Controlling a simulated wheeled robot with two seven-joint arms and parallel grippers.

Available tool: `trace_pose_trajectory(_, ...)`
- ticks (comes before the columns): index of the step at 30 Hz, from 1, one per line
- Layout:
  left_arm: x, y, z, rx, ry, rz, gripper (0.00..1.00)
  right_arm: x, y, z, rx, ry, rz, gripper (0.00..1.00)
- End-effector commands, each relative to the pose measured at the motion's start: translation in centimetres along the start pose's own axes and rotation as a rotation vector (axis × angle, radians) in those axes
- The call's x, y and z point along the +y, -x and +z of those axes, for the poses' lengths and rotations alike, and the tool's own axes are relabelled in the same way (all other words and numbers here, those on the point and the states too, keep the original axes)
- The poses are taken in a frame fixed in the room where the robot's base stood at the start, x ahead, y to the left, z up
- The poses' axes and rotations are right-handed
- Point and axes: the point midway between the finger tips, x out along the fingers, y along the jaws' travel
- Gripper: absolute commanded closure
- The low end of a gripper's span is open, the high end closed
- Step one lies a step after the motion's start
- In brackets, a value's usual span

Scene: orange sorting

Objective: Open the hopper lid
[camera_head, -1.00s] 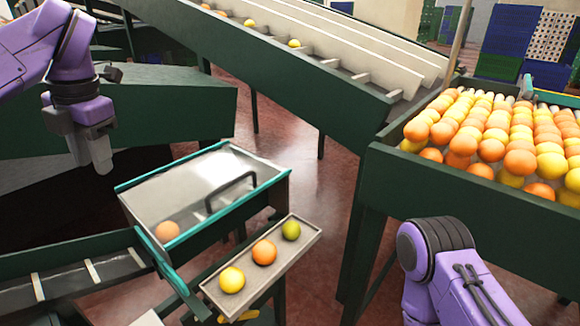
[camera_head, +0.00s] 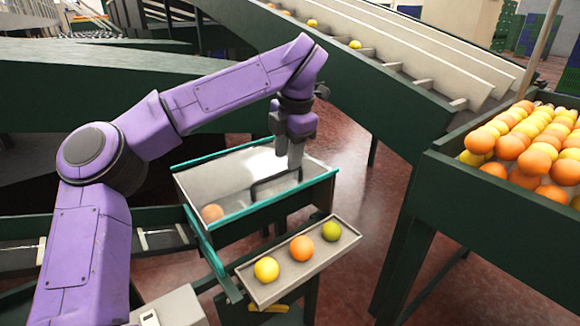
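The hopper (camera_head: 262,222) is a dark green box with a teal rim, at the centre of the view. Its pale grey lid (camera_head: 225,183) lies flat across the top, with a black bar handle (camera_head: 272,185) on it. An orange (camera_head: 212,213) shows at the lid's left front corner. My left gripper (camera_head: 291,162) points down over the right end of the handle and partly hides it. I cannot tell whether its fingers touch the handle or how far apart they are. My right gripper is not in view.
A small tray (camera_head: 264,296) with three fruits sits in front of the hopper. A large green bin (camera_head: 500,215) full of oranges stands at the right. A sloping conveyor (camera_head: 400,125) runs behind. Red floor shows between hopper and bin.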

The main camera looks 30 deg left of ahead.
Motion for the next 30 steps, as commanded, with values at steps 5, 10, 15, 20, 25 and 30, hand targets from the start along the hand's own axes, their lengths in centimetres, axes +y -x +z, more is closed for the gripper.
trace_pose_trajectory(5,-0.1,-2.7,0.1,0.000,-0.002,0.001,0.62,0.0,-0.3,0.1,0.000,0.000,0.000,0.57)
trace_pose_trajectory(10,0.0,-3.2,0.1,-0.001,-0.001,0.000,0.62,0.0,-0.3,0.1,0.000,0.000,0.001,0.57)
trace_pose_trajectory(15,0.0,-3.2,0.1,-0.001,-0.001,0.001,0.65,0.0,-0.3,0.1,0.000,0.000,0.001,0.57)
trace_pose_trajectory(20,0.0,-3.2,0.1,-0.001,-0.001,0.001,1.00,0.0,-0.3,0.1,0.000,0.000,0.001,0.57)
trace_pose_trajectory(25,0.0,-3.1,0.1,-0.001,-0.001,-0.001,1.00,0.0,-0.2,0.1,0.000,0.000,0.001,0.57)
trace_pose_trajectory(30,-0.2,-1.8,0.7,-0.004,-0.015,-0.027,1.00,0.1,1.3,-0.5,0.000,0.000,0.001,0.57)
